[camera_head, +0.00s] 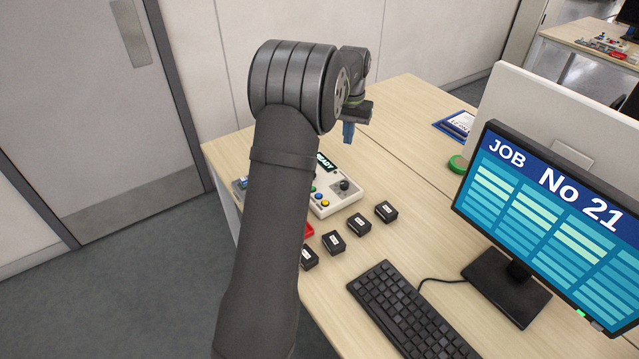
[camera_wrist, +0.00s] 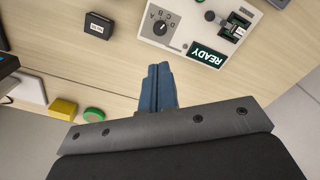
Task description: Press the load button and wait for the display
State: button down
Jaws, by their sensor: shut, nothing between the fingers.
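A pale control box (camera_head: 346,186) stands on the desk, partly hidden behind my arm in the head view. It has a dark knob (camera_head: 345,185), small coloured buttons (camera_head: 319,202) and a display (camera_head: 326,162) reading READY. The wrist view shows the box's dial (camera_wrist: 160,27) and the READY display (camera_wrist: 208,54) at the top; the coloured buttons are out of that view. I cannot tell which button is the load button. My gripper (camera_head: 348,138) is above the desk behind the box, apart from it. Its blue fingers (camera_wrist: 158,84) are shut together and empty.
Several small black boxes (camera_head: 386,211) stand in a row before the control box, near a red item (camera_head: 309,230). A keyboard (camera_head: 410,310) and a monitor (camera_head: 550,220) reading JOB No 21 are at right. A green round item (camera_head: 457,164) lies farther back.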

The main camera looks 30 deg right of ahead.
dwell(0.3)
jog(key=m+t+y, duration=0.2)
jog(key=m+t, duration=0.1)
jog(key=m, duration=0.1)
send_over(327, 184)
jog(key=s+a, duration=0.2)
notch_tip(327, 184, down, 4)
jog(key=shift+w+a+f+m+t, duration=0.2)
jog(key=shift+a+f+m+t, duration=0.35)
jog(key=shift+m+t, duration=0.8)
jog(key=shift+w+a+f+m+t, duration=0.2)
jog(key=shift+a+f+m+t, duration=0.35)
jog(key=shift+m, duration=1.5)
jog(key=shift+w+a+f+m+t, duration=0.2)
jog(key=shift+a+f+m+t, duration=0.25)
jog(key=shift+m+t, duration=0.95)
jog(key=shift+r+m+g, duration=0.1)
jog(key=shift+m+g, duration=0.2)
jog(key=shift+f, duration=4.4)
jog(key=shift+f, duration=0.15)
jog(key=shift+f, duration=0.25)
